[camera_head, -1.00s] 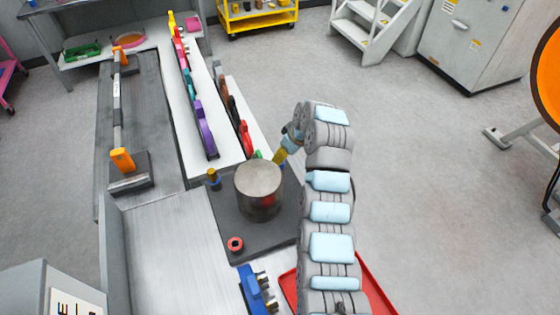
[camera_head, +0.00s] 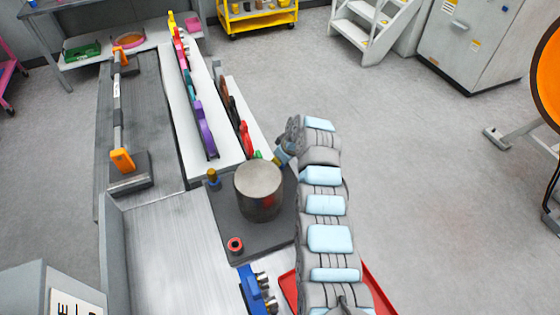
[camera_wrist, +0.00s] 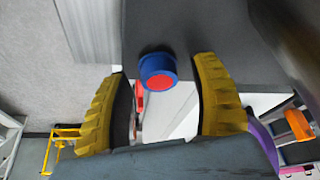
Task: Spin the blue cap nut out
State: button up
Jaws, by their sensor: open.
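The blue cap nut (camera_wrist: 158,70) shows in the wrist view as a short blue cylinder with a red end face, against a dark grey surface. My gripper (camera_wrist: 163,88) is open, with one ridged yellow finger on each side of the nut. Gaps show between the nut and both fingers. In the head view my gripper (camera_head: 278,159) is small and partly hidden, just beyond the right side of a large metal cylinder (camera_head: 259,188). I cannot make out the nut between its fingers there.
The cylinder stands on a dark plate (camera_head: 225,222) with a blue-and-gold post (camera_head: 213,179) and a red ring (camera_head: 235,245). A white rack of coloured parts (camera_head: 180,110) lies beyond. A red tray (camera_head: 375,292) is under my arm.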

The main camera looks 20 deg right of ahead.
grip_shut()
jog(key=shift+f, duration=0.1)
